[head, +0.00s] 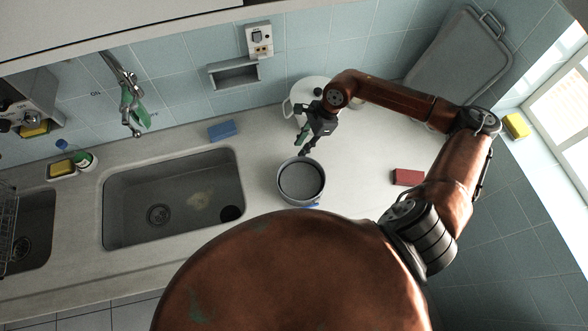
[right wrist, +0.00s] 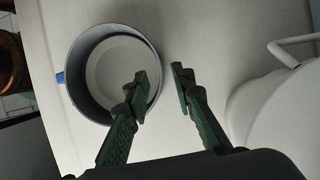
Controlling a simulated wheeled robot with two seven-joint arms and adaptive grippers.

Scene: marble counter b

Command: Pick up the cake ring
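The cake ring (head: 301,200) is a round grey band with a small blue tab, standing on the counter right of the sink. In the right wrist view the ring (right wrist: 82,80) shows from above, with a paler round area inside it. My right gripper (head: 304,148) is at the ring's far side in the head view. In the right wrist view the gripper (right wrist: 160,80) is open, with one finger over the ring's inside and the other outside its wall. I cannot tell whether either finger touches it. My left gripper is not in view.
A white lidded pot (head: 311,93) stands just behind my right gripper. A red block (head: 408,177) lies to the right and a blue sponge (head: 222,130) to the left. The sink (head: 120,195) opens left of the ring. Counter between ring and red block is clear.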

